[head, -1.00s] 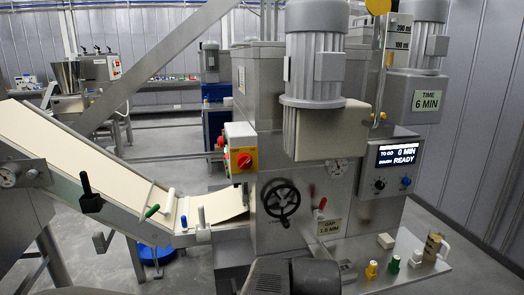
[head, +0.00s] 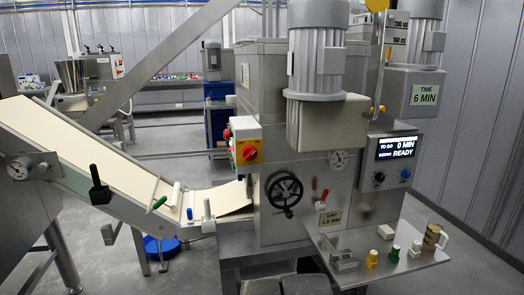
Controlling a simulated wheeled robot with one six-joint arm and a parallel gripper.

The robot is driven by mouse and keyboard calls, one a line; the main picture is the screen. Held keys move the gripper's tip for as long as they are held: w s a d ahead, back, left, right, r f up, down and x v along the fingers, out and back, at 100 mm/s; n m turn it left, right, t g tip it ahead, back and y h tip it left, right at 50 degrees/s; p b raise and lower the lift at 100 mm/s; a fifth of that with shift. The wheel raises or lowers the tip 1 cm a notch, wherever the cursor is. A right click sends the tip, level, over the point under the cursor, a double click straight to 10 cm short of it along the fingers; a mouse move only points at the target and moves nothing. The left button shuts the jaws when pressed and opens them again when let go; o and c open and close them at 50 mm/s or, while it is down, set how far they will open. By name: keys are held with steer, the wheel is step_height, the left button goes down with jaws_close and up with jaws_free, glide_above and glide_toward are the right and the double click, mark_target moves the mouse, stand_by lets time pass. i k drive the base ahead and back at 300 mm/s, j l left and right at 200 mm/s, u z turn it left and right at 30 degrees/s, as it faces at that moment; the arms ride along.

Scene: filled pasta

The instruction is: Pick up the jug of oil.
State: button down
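The jug of oil (head: 432,237) stands upright at the right end of a metal shelf on the front of the machine. It is small in the head view, with a brownish body and a pale handle on its right side. Nothing of mine touches it. My gripper does not show in this view. Only dark parts that look like my arm show at the bottom edge, left of the shelf and well apart from the jug.
The shelf (head: 400,266) also holds a white block (head: 385,232), a yellow-topped piece (head: 372,259), two green-topped or white pieces and a grey metal piece (head: 343,261). The machine's handwheel (head: 285,193) juts out left of it. Grey floor is clear at right.

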mark_target(434, 230)
steer(key=z, duration=1.45)
